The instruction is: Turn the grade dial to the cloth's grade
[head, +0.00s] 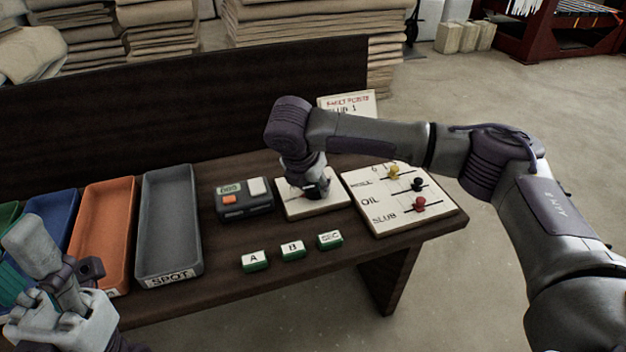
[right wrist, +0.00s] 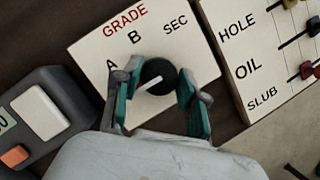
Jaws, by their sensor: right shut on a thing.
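The grade dial is a round black knob with a white pointer (right wrist: 157,76) on a white GRADE plate, marked A, B and SEC in an arc. Its pointer aims toward the lower left, below the A mark. The plate (head: 298,211) also shows in the head view. My right gripper (right wrist: 158,80) is shut on the knob from above, one teal finger on each side. In the head view my right gripper (head: 312,185) hides most of the dial. My left gripper (head: 62,275) is at the lower left, away from the dial; its jaws are unclear. No cloth lies on the bare bench area.
A grey box with orange and white buttons (head: 243,207) stands left of the plate. A board with HOLE, OIL and SLUB sliders (head: 380,218) is to the right. Green-based A (head: 254,260), B and SEC blocks stand in front. Trays, including grey SPOT (head: 170,220), fill the left.

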